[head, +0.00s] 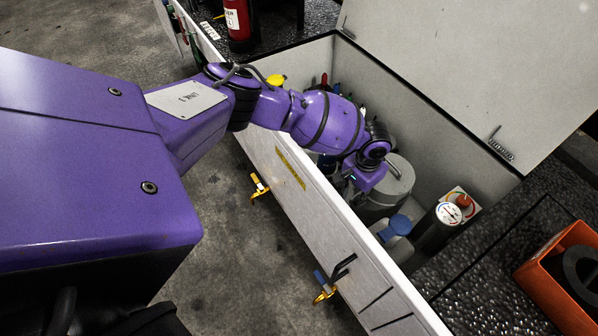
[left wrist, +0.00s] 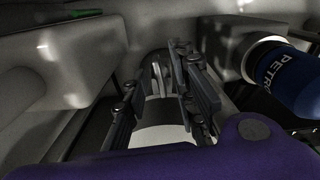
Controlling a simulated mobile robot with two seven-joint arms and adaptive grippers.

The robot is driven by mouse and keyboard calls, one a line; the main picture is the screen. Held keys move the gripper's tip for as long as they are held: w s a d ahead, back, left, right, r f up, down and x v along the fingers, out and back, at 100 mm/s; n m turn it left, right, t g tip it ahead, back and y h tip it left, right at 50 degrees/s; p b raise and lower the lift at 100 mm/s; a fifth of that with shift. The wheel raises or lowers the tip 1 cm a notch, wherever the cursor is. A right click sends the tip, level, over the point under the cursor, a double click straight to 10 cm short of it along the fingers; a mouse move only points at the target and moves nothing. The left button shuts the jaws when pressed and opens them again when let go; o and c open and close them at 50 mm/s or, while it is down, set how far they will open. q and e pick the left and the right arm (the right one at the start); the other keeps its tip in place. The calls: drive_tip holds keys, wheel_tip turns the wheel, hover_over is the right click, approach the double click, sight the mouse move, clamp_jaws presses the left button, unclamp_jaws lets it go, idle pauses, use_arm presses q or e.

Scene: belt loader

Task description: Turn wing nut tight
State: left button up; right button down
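My left arm reaches over the white side wall into an open bin (head: 440,130) in the head view. Its gripper is low in the bin beside a grey cylindrical canister (head: 400,178), mostly hidden behind my wrist. In the left wrist view the two dark fingers of my left gripper (left wrist: 156,75) stand apart, with a gap between them. A small dark piece with pale upright parts (left wrist: 157,66) shows between the tips; I cannot tell if it is the wing nut. No wing nut is clearly visible in the head view. My right gripper is not in view.
A blue bottle (left wrist: 285,78) lies right of the fingers.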

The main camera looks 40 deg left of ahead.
sight(356, 195)
use_arm(q)
drive_tip(key=shift+w+r, duration=0.1)
drive_tip(key=shift+r, duration=0.05)
wheel_tip(356, 195, up, 12)
idle(0.4)
